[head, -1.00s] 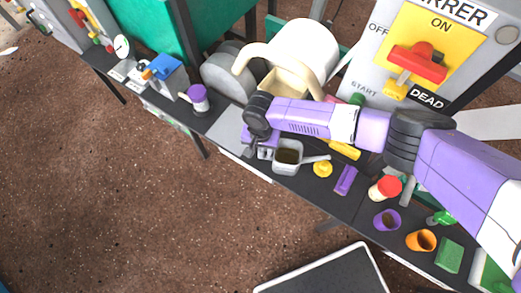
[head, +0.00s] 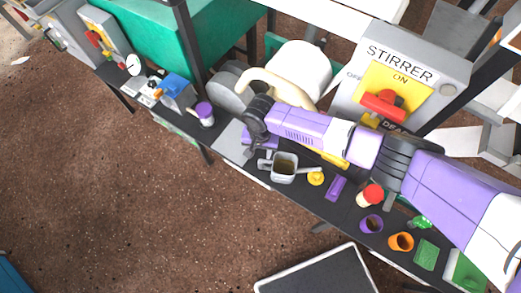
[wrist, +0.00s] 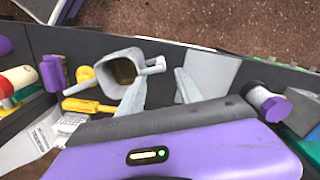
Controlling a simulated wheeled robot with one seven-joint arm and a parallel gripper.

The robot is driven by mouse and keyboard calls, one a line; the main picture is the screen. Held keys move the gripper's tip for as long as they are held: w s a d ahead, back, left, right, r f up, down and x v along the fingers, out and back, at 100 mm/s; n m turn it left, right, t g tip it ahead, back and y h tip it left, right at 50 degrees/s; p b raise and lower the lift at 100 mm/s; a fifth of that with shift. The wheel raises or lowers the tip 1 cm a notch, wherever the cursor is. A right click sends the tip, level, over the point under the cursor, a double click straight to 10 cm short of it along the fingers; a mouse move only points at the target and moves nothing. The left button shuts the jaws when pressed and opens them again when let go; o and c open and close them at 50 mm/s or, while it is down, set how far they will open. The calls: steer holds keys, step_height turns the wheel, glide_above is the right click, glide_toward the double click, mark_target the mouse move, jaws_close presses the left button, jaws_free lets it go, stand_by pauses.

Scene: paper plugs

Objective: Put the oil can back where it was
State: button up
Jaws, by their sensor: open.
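A grey square vessel (head: 284,170) with a long handle stands on the dark bench; I take it for the oil can, though no label shows. In the wrist view the vessel (wrist: 122,72) is open at the top, brownish inside, with a small knob or spout pointing right. My gripper (head: 256,152) is at the bench just left of and behind it. In the wrist view my gripper (wrist: 160,82) has its two pale fingers apart with nothing held. The left finger overlaps the vessel's lower right side; I cannot tell whether it touches.
A yellow knob-like item (head: 316,178), purple block (head: 335,188), red-capped jar (head: 369,195), purple cup (head: 371,224) and orange cup (head: 401,241) stand to the right. A purple-lidded jar (head: 204,114) is left. The stirrer machine (head: 400,85) stands behind. A grey plate (head: 237,143) lies bare.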

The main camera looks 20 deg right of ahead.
steer(key=shift+r+p, duration=0.3)
steer(key=shift+r, duration=0.2)
steer(key=s+a+r+n+t+y, duration=0.1)
steer(key=s+a+r+y, duration=0.1)
steer(key=a, duration=0.6)
steer(key=s+a+r+t+y, duration=0.1)
steer(key=a+y, duration=0.1)
steer(key=a, duration=0.7)
steer(key=s+a+r+n+t+y, duration=0.1)
steer(key=s+a+r+y, duration=0.15)
steer(key=a, duration=0.55)
steer(key=s+a+r+t+y, duration=0.3)
steer(key=a+r+t, duration=0.1)
steer(key=a+r, duration=0.45)
steer(key=s+d+r+t+h, duration=0.25)
steer(key=s+d, duration=0.25)
steer(key=d, duration=0.4)
steer(key=s+d+r+m+t+h, duration=0.1)
steer(key=s+d+r+t+h, duration=0.15)
steer(key=s+d, duration=0.5)
steer(key=s+d+r+t+h, duration=0.2)
steer(key=s+d+h, duration=0.1)
steer(key=d, duration=0.8)
steer(key=s+d+r+n+t+h, duration=0.1)
steer(key=s+d+r+n, duration=0.4)
steer(key=s+d+r, duration=0.3)
steer(key=d+r, duration=0.2)
steer(key=d, duration=0.2)
